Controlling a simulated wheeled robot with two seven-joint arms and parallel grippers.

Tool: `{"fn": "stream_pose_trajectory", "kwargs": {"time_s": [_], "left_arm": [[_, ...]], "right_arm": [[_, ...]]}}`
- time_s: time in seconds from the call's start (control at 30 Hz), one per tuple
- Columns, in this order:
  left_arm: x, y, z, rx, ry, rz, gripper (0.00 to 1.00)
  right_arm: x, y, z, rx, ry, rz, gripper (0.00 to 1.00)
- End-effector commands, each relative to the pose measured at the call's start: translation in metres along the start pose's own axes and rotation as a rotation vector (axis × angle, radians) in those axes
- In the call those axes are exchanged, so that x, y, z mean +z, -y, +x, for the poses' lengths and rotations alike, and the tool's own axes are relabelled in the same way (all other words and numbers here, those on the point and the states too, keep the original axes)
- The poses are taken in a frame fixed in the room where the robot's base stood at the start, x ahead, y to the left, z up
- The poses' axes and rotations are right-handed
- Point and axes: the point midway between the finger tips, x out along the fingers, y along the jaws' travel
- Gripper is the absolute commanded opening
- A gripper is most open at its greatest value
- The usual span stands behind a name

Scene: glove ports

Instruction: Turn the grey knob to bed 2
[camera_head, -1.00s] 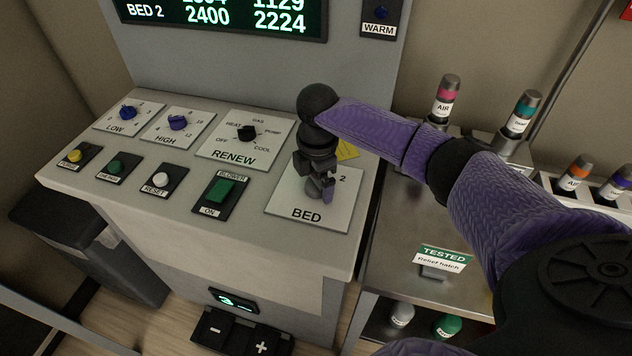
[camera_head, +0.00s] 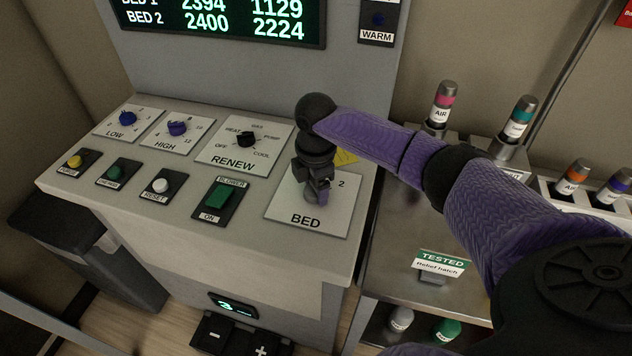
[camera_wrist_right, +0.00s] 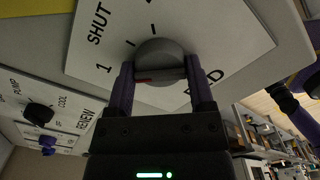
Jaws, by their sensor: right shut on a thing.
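The grey knob (camera_wrist_right: 160,55) sits on the white BED plate (camera_wrist_right: 215,35), between the two fingers of my right gripper (camera_wrist_right: 160,75) in the wrist view. The fingers are shut on its sides. A red mark shows on the knob's lower left there, on the side of the numeral 1; its exact setting is unclear. SHUT and 1 are readable on the plate. In the head view my right gripper (camera_head: 317,190) points down onto the BED plate (camera_head: 290,210) and hides most of the knob. The numeral 2 shows right of the gripper. My left gripper is out of view.
The RENEW selector (camera_head: 246,139) and green BLOWER switch (camera_head: 218,196) lie left of the BED plate. The display (camera_head: 225,20) stands behind the panel. A steel cart (camera_head: 390,240) with several capped bottles stands to the right.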

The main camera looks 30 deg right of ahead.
Motion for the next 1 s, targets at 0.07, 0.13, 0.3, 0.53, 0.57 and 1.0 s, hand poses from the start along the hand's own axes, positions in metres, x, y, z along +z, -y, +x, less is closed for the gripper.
{"fn": "stream_pose_trajectory", "kwargs": {"time_s": [0.07,0.13,0.3,0.53,0.57,1.0], "left_arm": [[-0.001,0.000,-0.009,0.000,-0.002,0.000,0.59],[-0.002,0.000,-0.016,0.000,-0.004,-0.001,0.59],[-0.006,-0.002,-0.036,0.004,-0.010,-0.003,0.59],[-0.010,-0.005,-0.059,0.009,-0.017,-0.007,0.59],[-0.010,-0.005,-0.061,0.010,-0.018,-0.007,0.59],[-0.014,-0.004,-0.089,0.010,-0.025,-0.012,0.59]], "right_arm": [[-0.001,0.000,-0.004,-0.001,-0.003,0.035,0.10],[-0.001,0.001,-0.004,-0.003,-0.002,0.078,0.10],[-0.001,0.001,-0.006,-0.003,-0.003,0.218,0.10],[-0.001,0.001,-0.005,-0.004,-0.003,0.437,0.10],[-0.001,0.001,-0.004,-0.004,-0.002,0.466,0.10],[-0.001,0.000,-0.003,-0.003,-0.003,0.885,0.10]]}}
